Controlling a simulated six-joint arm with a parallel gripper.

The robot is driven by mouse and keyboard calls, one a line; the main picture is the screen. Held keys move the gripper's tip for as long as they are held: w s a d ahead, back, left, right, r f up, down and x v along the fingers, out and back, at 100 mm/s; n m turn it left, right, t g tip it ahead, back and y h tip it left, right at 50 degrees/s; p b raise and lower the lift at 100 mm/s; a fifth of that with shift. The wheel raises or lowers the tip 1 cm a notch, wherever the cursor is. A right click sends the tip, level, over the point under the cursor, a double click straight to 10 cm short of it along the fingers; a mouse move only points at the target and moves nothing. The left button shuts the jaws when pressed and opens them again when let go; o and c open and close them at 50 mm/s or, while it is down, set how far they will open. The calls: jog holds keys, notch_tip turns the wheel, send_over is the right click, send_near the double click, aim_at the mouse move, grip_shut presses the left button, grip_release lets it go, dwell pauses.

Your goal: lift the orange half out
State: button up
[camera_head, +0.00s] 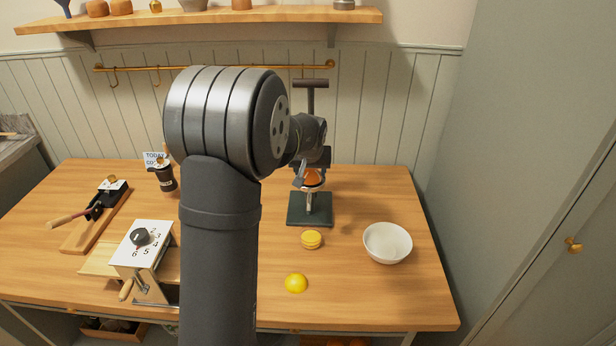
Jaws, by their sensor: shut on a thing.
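The orange half (313,177) is at the cup of an upright press (309,212) with a dark square base, a post and a T-shaped handle (311,84) on top. My gripper (312,168) reaches in from the left at the press and is shut on the orange half. The fingers are small and dark in this view, and they hide part of the fruit. I cannot tell whether the orange half still touches the cup.
A white bowl (388,244) stands right of the press. A yellow round piece (312,239) and a yellow dome-shaped half (296,283) lie in front. A box with a dial (147,250), a dark cup (164,178) and a long-handled tool (93,207) are at left.

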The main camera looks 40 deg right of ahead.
aim_at(310, 172)
jog(key=shift+r, duration=3.1)
